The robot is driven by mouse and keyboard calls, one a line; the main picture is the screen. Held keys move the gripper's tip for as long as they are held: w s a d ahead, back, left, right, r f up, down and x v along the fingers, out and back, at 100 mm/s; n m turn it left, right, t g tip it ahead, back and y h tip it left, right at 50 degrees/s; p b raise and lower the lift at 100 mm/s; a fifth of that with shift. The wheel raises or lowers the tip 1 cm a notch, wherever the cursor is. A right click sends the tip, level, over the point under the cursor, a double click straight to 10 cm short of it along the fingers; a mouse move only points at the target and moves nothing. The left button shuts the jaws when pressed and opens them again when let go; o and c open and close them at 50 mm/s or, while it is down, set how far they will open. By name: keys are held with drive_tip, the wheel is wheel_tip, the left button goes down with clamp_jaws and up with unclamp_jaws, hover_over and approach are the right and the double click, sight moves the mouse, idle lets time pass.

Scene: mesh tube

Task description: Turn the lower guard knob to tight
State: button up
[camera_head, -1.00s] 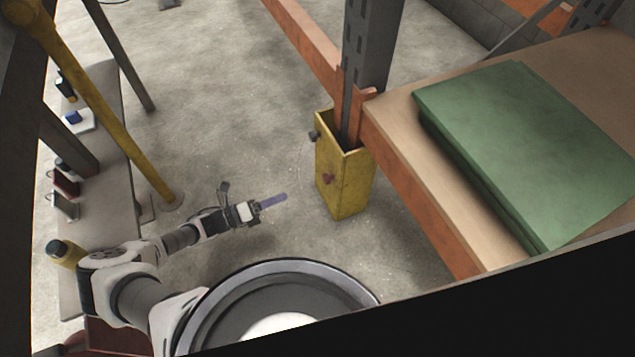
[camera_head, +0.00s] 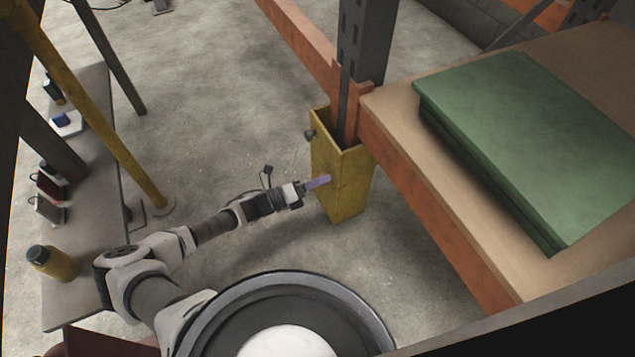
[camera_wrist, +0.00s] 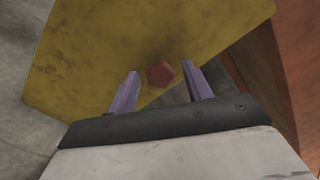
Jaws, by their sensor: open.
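The yellow guard (camera_head: 346,190) stands on the floor around the foot of the grey rack post. A red knob (camera_wrist: 160,74) sits on the guard's face in the wrist view, ahead of my gripper and between the lines of its two purple fingers. My gripper (camera_head: 318,182) is open and close to the guard's face in the head view, where it hides the red knob. It also shows in the wrist view (camera_wrist: 165,88), with nothing between the fingers touching them. A dark knob (camera_head: 309,134) is on the guard's upper left side. The red knob's setting cannot be read.
An orange rack beam (camera_head: 430,215) and a wooden shelf with a green box (camera_head: 530,140) are right of the guard. A yellow pole (camera_head: 110,130) and a bench (camera_head: 85,275) with several items are at left.

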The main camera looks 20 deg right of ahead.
drive_tip(key=c, duration=1)
drive_tip(key=shift+m+p, duration=0.9)
drive_tip(key=shift+m, duration=0.7)
drive_tip(key=o, duration=1)
drive_tip(key=s+a+p, duration=0.2)
drive_tip(key=a+p, duration=0.2)
drive_tip(key=a, duration=0.9)
drive_tip(key=shift+s+a, duration=0.3)
drive_tip(key=shift+a, duration=0.05)
